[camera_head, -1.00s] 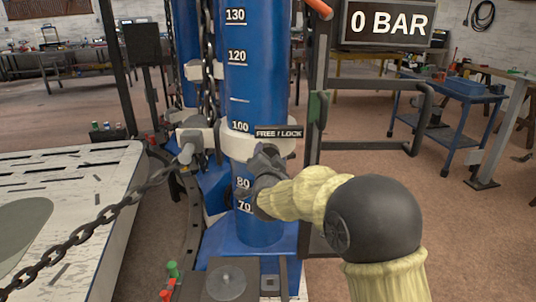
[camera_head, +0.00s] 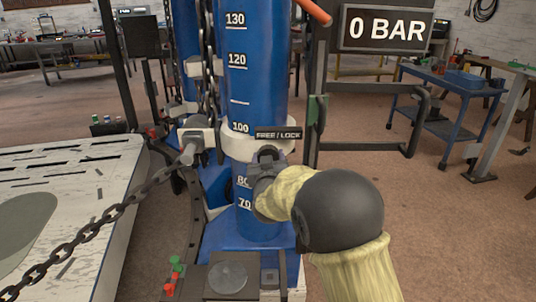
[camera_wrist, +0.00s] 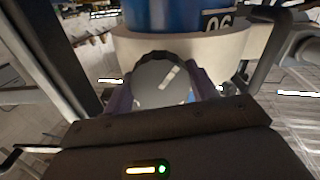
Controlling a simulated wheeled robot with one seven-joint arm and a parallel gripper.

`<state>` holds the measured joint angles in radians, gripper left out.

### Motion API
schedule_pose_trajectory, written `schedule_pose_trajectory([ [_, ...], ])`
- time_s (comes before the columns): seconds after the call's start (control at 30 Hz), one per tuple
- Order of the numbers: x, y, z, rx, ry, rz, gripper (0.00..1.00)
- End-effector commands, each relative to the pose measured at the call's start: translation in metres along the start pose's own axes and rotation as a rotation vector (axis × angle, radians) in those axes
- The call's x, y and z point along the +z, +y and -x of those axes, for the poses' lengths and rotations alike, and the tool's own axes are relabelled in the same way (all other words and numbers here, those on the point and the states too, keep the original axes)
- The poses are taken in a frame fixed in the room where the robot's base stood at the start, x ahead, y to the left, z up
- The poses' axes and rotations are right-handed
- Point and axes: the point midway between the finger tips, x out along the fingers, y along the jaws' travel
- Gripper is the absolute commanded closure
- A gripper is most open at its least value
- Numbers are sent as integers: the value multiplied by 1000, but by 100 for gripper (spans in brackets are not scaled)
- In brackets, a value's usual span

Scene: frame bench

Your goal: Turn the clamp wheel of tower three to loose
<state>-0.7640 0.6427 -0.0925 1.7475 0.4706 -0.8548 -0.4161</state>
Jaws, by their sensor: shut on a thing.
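A blue tower (camera_head: 258,85) with white height numbers stands in the middle of the head view, and a pale collar (camera_head: 235,147) rings it. A small black sign (camera_head: 278,133) reading FREE / LOCK is above my gripper (camera_head: 266,158). In the wrist view, the grey round clamp wheel (camera_wrist: 150,84) with a lobed edge and a white mark sits in front of the collar. The mark slants to the upper right. My gripper's fingers are on both sides of the wheel, shut on it. In the head view, my gripper largely hides the wheel. I see no tower number.
A chain (camera_head: 95,220) runs across a white slotted bench (camera_head: 110,185) at the left. A second blue tower (camera_head: 184,55) stands behind. A display (camera_head: 386,29) reads 0 BAR. A dark tubular frame (camera_head: 412,130) stands at the right. Coloured knobs (camera_head: 175,270) sit at the lower front.

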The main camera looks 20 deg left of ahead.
Motion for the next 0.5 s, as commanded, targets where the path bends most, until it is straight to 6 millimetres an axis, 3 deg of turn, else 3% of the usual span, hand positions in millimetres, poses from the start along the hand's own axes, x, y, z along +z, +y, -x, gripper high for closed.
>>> schedule_pose_trajectory([
  [0.2, 0, -1, 0, -3, -4, 160, 65],
  [0.5, 1, 0, 0, -2, -4, 267, 65],
])
